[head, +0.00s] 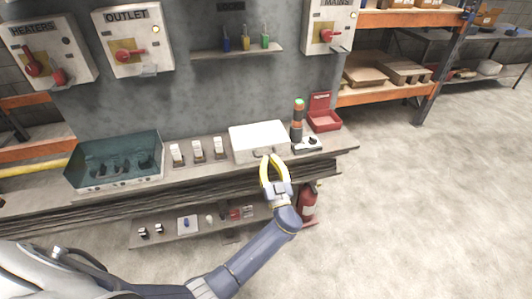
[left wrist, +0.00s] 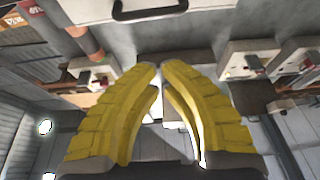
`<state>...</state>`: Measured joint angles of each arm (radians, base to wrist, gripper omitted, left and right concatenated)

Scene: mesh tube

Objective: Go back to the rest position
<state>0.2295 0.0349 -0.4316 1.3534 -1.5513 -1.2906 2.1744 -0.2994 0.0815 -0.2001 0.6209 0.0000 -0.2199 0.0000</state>
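My left gripper (head: 270,158) has yellow fingers and hangs in front of the bench's front edge in the head view, just before the white case. In the left wrist view the same gripper (left wrist: 160,68) shows its two fingers curving toward each other with a narrow gap between the tips. Nothing is held between them. My right gripper is not in view.
The white case (head: 258,137) with a dark handle lies on the bench. A stack light (head: 298,118) and a red open box (head: 322,113) stand to its right, a teal bin (head: 115,162) to the left. A fire extinguisher (head: 308,202) stands below. The floor at right is clear.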

